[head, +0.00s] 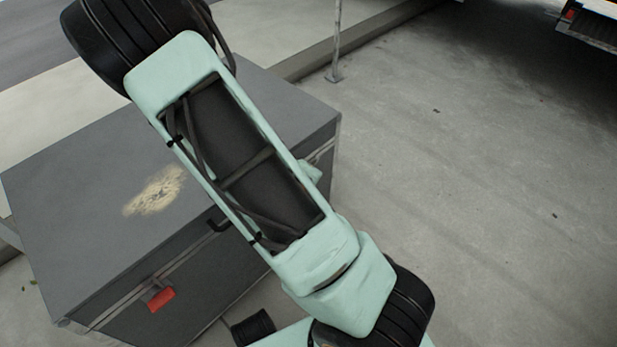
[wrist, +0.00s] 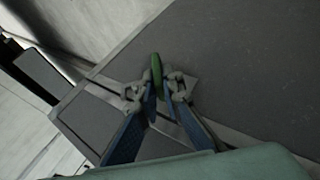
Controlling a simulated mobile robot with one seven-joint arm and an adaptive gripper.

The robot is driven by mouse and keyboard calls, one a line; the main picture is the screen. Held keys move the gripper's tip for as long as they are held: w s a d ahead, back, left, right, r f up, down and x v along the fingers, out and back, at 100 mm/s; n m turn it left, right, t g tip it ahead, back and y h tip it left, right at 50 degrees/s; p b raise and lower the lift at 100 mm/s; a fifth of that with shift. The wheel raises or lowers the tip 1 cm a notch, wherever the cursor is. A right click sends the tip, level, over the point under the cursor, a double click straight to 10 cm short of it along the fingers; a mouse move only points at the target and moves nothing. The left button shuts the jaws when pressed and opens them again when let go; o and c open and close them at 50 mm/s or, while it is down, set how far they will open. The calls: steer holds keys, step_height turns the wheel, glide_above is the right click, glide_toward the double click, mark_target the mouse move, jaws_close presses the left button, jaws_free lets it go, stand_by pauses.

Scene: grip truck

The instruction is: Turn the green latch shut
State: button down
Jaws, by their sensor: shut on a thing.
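The green latch (wrist: 156,64) shows in the wrist view as a small upright green piece at the edge of the grey case (wrist: 235,75). My gripper (wrist: 160,88) is shut on it, with the blue fingers on either side of its lower part. A metal plate lies around and behind the fingertips. In the head view the large grey case (head: 85,205) stands on the ground. My arm covers part of it, and the green latch and my gripper are hidden there.
A metal post (head: 336,45) stands behind the case near a kerb. The concrete ground (head: 480,190) to the right is clear. A vehicle's edge (head: 590,25) shows at the top right.

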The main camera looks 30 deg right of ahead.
steer(key=t+h, duration=0.1)
steer(key=n+t+h, duration=0.1)
steer(key=h, duration=0.1)
steer(key=f+h, duration=0.1)
steer(key=shift+a+n+t+h, duration=0.3)
steer(key=shift+t+h, duration=0.1)
steer(key=shift+s+f+n+t+h+b, duration=0.15)
steer(key=shift+n+t+h+b, duration=0.35)
steer(key=shift+t+h, duration=0.85)
steer(key=shift+h, duration=0.45)
steer(key=c, duration=2.1)
jaws_free()
steer(key=shift+g, duration=0.25)
